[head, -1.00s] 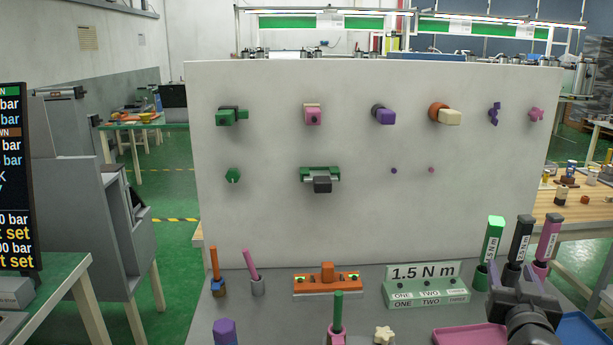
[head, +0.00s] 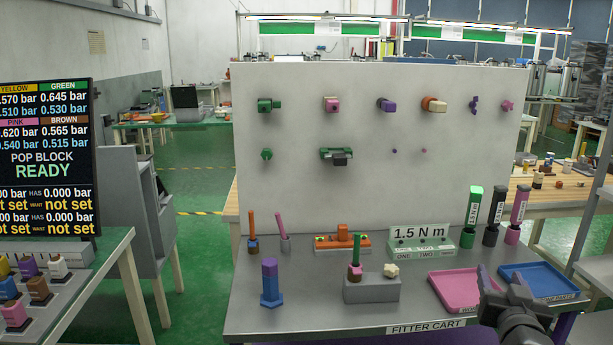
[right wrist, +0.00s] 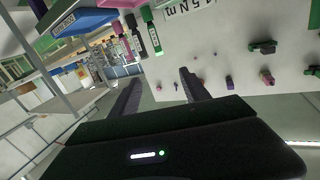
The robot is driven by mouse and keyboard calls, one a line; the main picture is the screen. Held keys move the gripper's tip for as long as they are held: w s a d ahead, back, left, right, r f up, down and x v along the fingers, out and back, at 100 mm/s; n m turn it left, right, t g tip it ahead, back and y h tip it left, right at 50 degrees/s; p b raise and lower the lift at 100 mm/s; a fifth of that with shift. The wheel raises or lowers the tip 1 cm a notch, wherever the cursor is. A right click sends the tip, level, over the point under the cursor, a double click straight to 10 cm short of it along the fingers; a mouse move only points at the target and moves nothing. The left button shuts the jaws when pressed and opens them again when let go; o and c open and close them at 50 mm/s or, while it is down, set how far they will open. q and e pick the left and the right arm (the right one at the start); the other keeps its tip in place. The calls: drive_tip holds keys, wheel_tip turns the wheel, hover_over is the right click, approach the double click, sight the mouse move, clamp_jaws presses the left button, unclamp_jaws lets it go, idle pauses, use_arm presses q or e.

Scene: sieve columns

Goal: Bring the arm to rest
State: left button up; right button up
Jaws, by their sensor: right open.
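My right gripper (head: 504,284) is in the lower right of the head view, in front of the pink tray (head: 462,305) and the blue tray (head: 545,295) on the fitter cart (head: 310,322). Its two dark fingers are apart with nothing between them. In the right wrist view the gripper (right wrist: 158,88) also shows open and empty, with the white board (right wrist: 235,60) beyond the fingers. My left gripper is not in view.
The cart holds a blue-purple post (head: 270,283), a grey block (head: 372,289), an orange fixture (head: 342,239), a 1.5 N m stand (head: 421,241) and green, black and pink tools (head: 473,217). A screen (head: 45,160) stands at left. Green floor is free between left table and cart.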

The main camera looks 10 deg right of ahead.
drive_tip(key=s+a+f+n+g+y+p, duration=0.1)
drive_tip(key=a+f+g+y+p, duration=0.2)
drive_tip(key=a+f, duration=0.8)
drive_tip(key=a+f+g+y+p, duration=0.1)
drive_tip(key=a+f+g+y, duration=0.4)
drive_tip(key=f, duration=0.9)
drive_tip(key=s+a+f+n+g+y+p, duration=0.1)
drive_tip(key=s+a+f+g+p, duration=0.1)
drive_tip(key=s+a+f, duration=0.5)
drive_tip(key=s+a+f+n+g+y+p, duration=0.1)
drive_tip(key=s+a+f+g, duration=0.4)
drive_tip(key=s+a, duration=0.8)
drive_tip(key=s+f+y+p, duration=0.1)
drive_tip(key=s+f+p, duration=0.1)
drive_tip(key=s+f, duration=0.1)
drive_tip(key=shift+s+f+n+g+p, duration=0.2)
drive_tip(key=shift+s+n+g+p, duration=0.15)
drive_tip(key=shift+s, duration=0.3)
drive_tip(key=shift+a, duration=0.1)
